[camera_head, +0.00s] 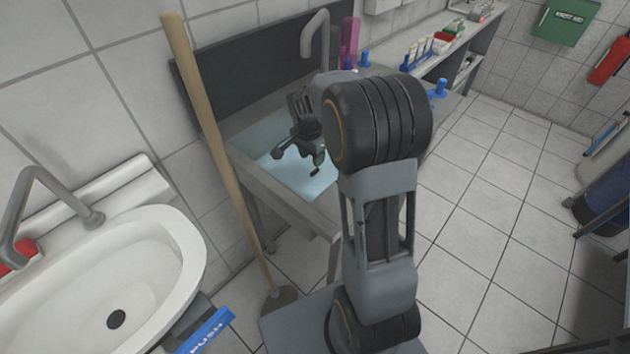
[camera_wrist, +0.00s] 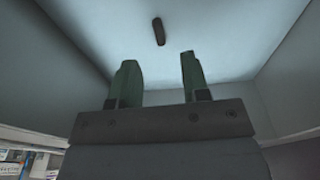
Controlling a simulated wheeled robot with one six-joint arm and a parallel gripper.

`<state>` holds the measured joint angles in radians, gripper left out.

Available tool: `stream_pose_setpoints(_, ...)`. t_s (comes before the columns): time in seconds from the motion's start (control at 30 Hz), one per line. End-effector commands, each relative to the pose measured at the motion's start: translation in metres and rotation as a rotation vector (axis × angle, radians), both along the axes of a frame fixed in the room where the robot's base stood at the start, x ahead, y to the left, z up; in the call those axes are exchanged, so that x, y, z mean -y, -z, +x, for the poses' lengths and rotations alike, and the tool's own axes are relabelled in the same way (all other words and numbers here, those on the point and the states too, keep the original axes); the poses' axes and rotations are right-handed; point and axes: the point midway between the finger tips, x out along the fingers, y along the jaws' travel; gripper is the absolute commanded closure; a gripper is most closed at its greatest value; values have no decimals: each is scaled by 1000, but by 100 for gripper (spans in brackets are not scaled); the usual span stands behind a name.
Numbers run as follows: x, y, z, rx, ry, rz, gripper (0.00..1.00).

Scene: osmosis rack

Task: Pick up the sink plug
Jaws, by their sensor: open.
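A small dark elongated piece, apparently the sink plug (camera_wrist: 158,31), lies on the pale basin floor in the wrist view. It is ahead of the gap between my fingers and apart from them. My gripper (camera_wrist: 158,64) is open with nothing between its two green fingers. In the head view my gripper (camera_head: 299,156) reaches down into the grey-framed sink (camera_head: 262,150) with bluish water or floor. A small dark spot shows by the fingers there, but I cannot tell whether it is the plug.
The sink's walls rise on both sides of my gripper. A grey tap (camera_head: 316,30) arches over its back. A wooden-handled broom (camera_head: 215,140) leans at its left front corner. A white washbasin (camera_head: 75,285) stands at left. Bottles and racks (camera_head: 418,55) line the bench behind.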

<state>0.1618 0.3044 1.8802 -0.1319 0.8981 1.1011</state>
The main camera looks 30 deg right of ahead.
Motion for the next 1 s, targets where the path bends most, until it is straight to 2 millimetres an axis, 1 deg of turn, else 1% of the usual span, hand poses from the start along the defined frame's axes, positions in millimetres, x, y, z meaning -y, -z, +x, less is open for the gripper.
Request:
stream_pose_setpoints(0.03,1,9,0,-4,0,1,57)
stream_pose_setpoints(0.1,2,17,1,-2,0,0,57)
stream_pose_setpoints(0.2,3,25,1,-1,0,1,57)
stream_pose_setpoints(0.37,4,31,1,-1,-1,1,57)
stream_pose_setpoints(0.6,8,62,1,-4,-2,1,57)
stream_pose_setpoints(0.7,9,73,2,-2,-2,0,57)
stream_pose_setpoints(0.83,10,79,3,0,-2,0,57)
stream_pose_setpoints(1.0,10,80,3,1,-2,0,57)
